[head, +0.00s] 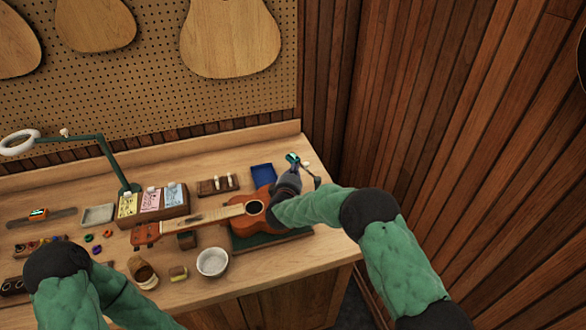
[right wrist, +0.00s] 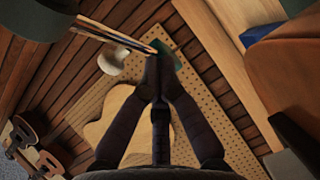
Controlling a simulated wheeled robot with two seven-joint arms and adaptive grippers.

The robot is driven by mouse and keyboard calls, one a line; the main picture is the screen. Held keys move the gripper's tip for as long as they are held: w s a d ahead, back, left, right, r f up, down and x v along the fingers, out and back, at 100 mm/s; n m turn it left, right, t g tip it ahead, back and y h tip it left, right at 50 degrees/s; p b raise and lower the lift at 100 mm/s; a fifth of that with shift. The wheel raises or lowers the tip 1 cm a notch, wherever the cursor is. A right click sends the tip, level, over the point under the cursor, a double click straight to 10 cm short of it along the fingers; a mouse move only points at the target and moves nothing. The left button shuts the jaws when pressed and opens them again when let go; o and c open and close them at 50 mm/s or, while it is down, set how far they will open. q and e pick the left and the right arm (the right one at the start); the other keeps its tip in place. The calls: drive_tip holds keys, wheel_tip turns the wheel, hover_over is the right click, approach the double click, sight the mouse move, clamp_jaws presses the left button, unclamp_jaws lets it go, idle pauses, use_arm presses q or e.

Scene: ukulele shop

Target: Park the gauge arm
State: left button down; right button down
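My right gripper (head: 291,168) is over the right end of the bench, just past the ukulele body (head: 256,208). A small teal piece (head: 293,158) shows at its fingertips, beside a thin dark arm with a pale knob (head: 307,163); I take these as the gauge arm. In the right wrist view the fingers (right wrist: 160,58) come together at the tips, with a green piece (right wrist: 167,52) right at them. The fingers hide the contact. The ukulele lies on a dark green mat (head: 270,239). My left arm shows at lower left, its gripper out of frame.
A blue item (head: 263,176) lies left of the right gripper. A pegboard (head: 150,75) and plank wall (head: 430,100) close off the back and right.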

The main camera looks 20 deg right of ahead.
use_arm(q)
drive_tip(key=shift+r+p, duration=1.4)
drive_tip(key=shift+r, duration=0.3)
use_arm(e)
drive_tip(key=shift+w+d+m+g+h, duration=0.4)
drive_tip(key=shift+d+m+h, duration=0.1)
drive_tip(key=shift+d+h, duration=0.1)
drive_tip(key=shift+w+d+m+g+h, duration=0.4)
drive_tip(key=shift+d+m+h, duration=0.1)
drive_tip(key=shift+h, duration=0.1)
use_arm(q)
drive_tip(key=shift+r, duration=0.1)
